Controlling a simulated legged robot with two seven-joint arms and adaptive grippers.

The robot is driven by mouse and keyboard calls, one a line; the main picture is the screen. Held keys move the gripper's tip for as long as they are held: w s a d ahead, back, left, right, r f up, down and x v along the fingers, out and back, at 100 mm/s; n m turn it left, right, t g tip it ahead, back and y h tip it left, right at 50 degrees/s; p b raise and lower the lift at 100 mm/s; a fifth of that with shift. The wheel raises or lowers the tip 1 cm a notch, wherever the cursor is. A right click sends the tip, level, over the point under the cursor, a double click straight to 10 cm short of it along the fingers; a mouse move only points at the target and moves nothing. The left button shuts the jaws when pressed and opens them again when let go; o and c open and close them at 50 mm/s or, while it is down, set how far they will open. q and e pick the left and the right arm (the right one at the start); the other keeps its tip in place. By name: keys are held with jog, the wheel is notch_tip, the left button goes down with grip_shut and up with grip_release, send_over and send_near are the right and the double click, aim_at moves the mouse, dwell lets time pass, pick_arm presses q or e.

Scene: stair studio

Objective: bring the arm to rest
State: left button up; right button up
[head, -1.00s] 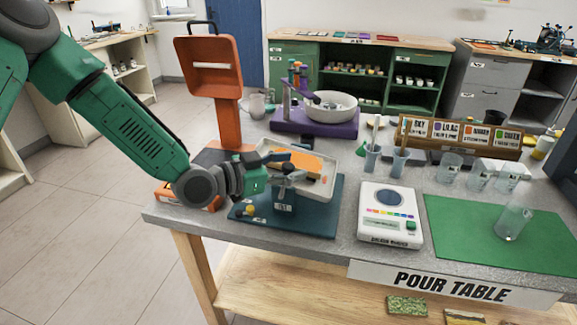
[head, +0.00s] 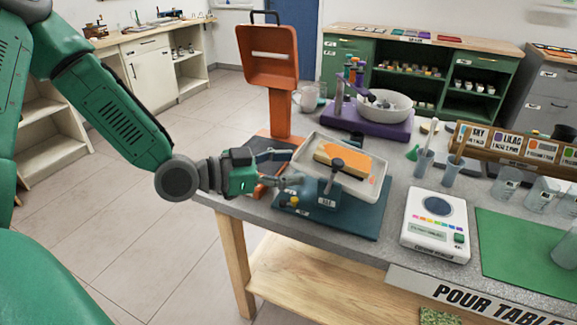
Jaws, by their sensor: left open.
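My left arm comes in from the left in the head view. My left gripper (head: 284,168) is open, with its fingers pointing right, near the left edge of the pour table (head: 369,233). It appears empty, beside a white tray (head: 375,190) with an orange-topped block (head: 343,160). Whether the fingers touch the base cannot be told. My right gripper is not in view.
An orange stand (head: 271,57) rises just behind my gripper. A white scale (head: 435,222) and a green mat (head: 520,250) lie to the right. A white bowl (head: 386,106) stands on a purple base behind. The floor left of the table is clear.

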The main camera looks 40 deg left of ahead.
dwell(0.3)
pick_arm(q)
jog(key=s+d+f+n+g+y, duration=0.1)
jog(key=s+f+n+g+y, duration=0.2)
jog(key=f, duration=0.6)
jog(key=s+d+f+n+g+y, duration=0.15)
jog(key=s+f+g, duration=0.3)
jog(key=f, duration=0.55)
jog(key=s+f+n+g+y, duration=0.1)
jog(key=s+f+g+y, duration=0.1)
jog(key=s+f, duration=0.3)
jog(key=s+f+n+g+y+b, duration=0.1)
jog(key=s+f, duration=0.5)
jog(key=s, duration=0.6)
jog(key=shift+s+f+n+g+y, duration=0.3)
jog(key=shift+n+g+y, duration=0.35)
jog(key=shift+g, duration=0.6)
jog(key=shift+w+d, duration=0.1)
jog(key=shift+w, duration=0.05)
dwell(2.7)
